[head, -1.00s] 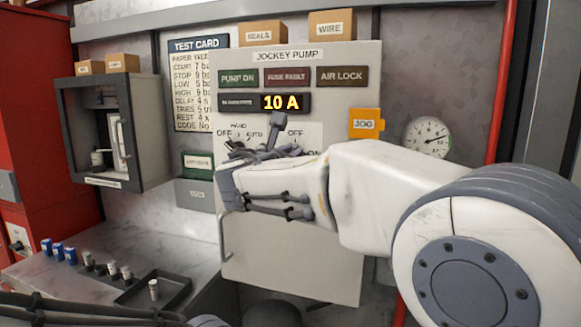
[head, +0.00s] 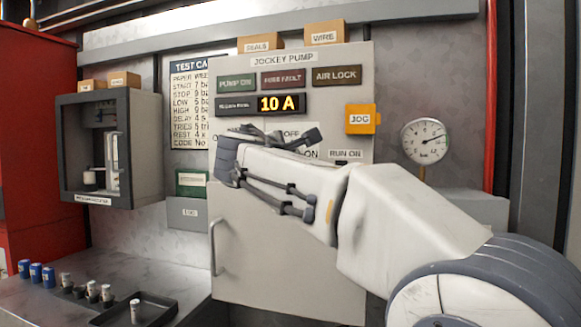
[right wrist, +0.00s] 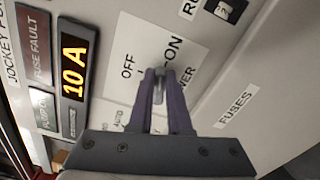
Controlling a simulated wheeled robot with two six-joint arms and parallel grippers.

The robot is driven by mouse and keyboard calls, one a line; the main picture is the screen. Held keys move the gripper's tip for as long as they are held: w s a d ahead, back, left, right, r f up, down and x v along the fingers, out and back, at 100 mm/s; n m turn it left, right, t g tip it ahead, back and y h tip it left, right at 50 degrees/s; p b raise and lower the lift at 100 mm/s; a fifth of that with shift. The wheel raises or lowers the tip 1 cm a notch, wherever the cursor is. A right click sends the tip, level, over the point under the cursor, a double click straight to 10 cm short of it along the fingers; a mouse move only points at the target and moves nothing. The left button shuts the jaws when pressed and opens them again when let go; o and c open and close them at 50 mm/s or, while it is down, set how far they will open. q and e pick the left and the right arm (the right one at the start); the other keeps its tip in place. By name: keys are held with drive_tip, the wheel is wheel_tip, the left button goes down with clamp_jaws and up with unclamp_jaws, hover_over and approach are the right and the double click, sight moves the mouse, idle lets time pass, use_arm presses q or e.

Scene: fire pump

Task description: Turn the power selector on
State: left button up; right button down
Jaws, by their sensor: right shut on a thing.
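The power selector (right wrist: 158,94) is a small grey handle on a white plate marked OFF, ON and POWER in the right wrist view. My right gripper (right wrist: 158,82) is shut on this handle, one dark finger on each side. My left gripper is out of view.
The 10 A display (head: 278,104) is lit above. An orange JOG button (head: 361,118) and a gauge (head: 425,140) are to the right. A grey cabinet (head: 145,150) hangs at left, above a bench (head: 75,310) with several small cylinders and a tray (head: 160,311).

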drive_tip(key=shift+f+m+b, duration=0.2)
drive_tip(key=shift+m+b, duration=0.8)
drive_tip(key=shift+m, duration=0.5)
drive_tip(key=c, duration=0.9)
unclamp_jaws()
drive_tip(key=shift+o, duration=0.2)
drive_tip(key=b+v, duration=0.1)
drive_tip(key=v, duration=0.9)
drive_tip(key=shift+s+b, duration=0.2)
drive_tip(key=shift+b, duration=0.1)
